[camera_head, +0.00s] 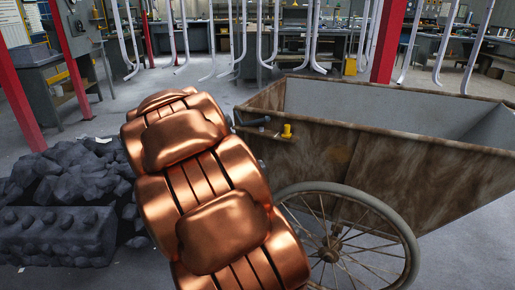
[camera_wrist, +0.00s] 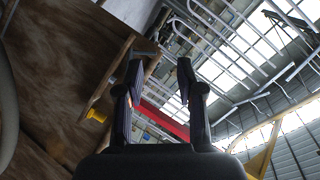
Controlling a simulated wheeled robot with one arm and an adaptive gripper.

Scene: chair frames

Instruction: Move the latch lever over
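A rusty brown cart (camera_head: 400,160) with a grey inside stands at the right in the head view. At its near left corner is a dark rod (camera_head: 254,122), which looks like the latch lever, with a yellow knob (camera_head: 287,131) beside it. The wrist view also shows the yellow knob (camera_wrist: 97,115), left of my gripper (camera_wrist: 159,72). My gripper's two dark fingers are apart. A short grey bar (camera_wrist: 147,53), perhaps the lever, shows between or beyond the fingertips; I cannot tell whether they touch it. My copper-coloured arm hides the gripper in the head view.
The cart's spoked wheel (camera_head: 345,240) stands close to the right of my arm. A heap of dark rocks (camera_head: 70,180) lies at the left. Red posts (camera_head: 388,40), hanging grey tubes and workbenches (camera_head: 180,35) are farther back. Grey floor is clear behind the cart.

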